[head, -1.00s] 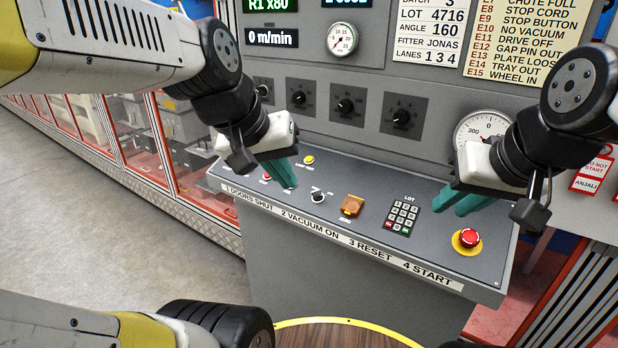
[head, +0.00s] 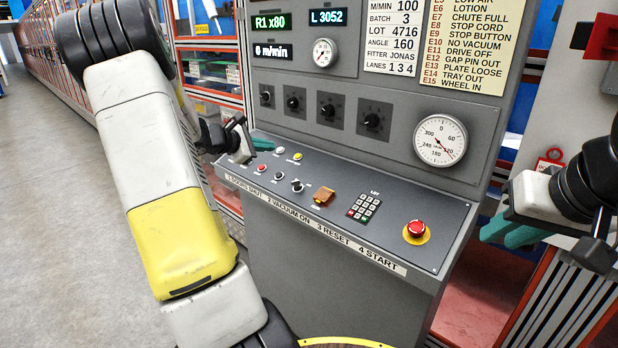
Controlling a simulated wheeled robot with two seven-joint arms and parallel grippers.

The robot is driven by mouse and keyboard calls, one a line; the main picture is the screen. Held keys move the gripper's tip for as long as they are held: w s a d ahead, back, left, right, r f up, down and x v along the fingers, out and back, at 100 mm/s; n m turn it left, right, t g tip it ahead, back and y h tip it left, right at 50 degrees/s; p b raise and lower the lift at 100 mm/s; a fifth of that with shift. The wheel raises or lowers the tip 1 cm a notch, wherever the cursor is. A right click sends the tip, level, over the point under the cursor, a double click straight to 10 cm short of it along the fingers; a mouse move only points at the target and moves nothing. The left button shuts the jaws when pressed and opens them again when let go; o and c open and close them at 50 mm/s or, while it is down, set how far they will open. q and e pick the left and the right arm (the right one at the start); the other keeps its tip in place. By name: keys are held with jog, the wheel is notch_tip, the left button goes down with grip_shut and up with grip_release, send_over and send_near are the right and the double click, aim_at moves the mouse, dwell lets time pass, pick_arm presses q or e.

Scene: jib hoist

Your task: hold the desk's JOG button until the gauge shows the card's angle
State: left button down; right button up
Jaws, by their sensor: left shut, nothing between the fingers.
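The round gauge (head: 441,139) is on the panel's right side, its needle pointing to the lower right; its exact value is too small to read. The card (head: 394,38) reads ANGLE 160. The desk (head: 395,213) carries small buttons at its left, including a red one (head: 233,167) and a yellow one (head: 297,157). I cannot read which is JOG. My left gripper (head: 263,144) is shut and empty at the desk's back left corner, partly hidden by its wrist. My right gripper (head: 512,236) is right of the desk, clear of it; its finger gap is unclear.
Several dark knobs (head: 371,121) line the panel above. My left arm covers the floor left of the desk. A red-framed guard stands at the right.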

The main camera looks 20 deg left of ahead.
aim_at(279, 175)
pick_arm(q)
jog(key=shift+a+f+n+t, duration=0.3)
jog(key=shift+a+n, duration=0.2)
jog(key=shift+a, duration=0.3)
jog(key=shift+w+d+f, duration=0.25)
jog(key=shift+w+f, duration=0.3)
jog(key=shift+f, duration=0.8)
jog(key=shift+w+d+f, duration=0.2)
jog(key=shift+w+f, duration=0.35)
jog(key=shift+f, duration=0.8)
jog(key=shift+w+d+f, duration=0.25)
jog(key=shift+w+f, duration=0.3)
jog(key=shift+f, duration=0.8)
jog(key=shift+f, duration=0.15)
jog(key=shift+w+f, duration=0.1)
jog(key=shift+f, duration=0.15)
jog(key=shift+w+d+f, duration=0.15)
jog(key=shift+f, duration=0.3)
dwell(2.3)
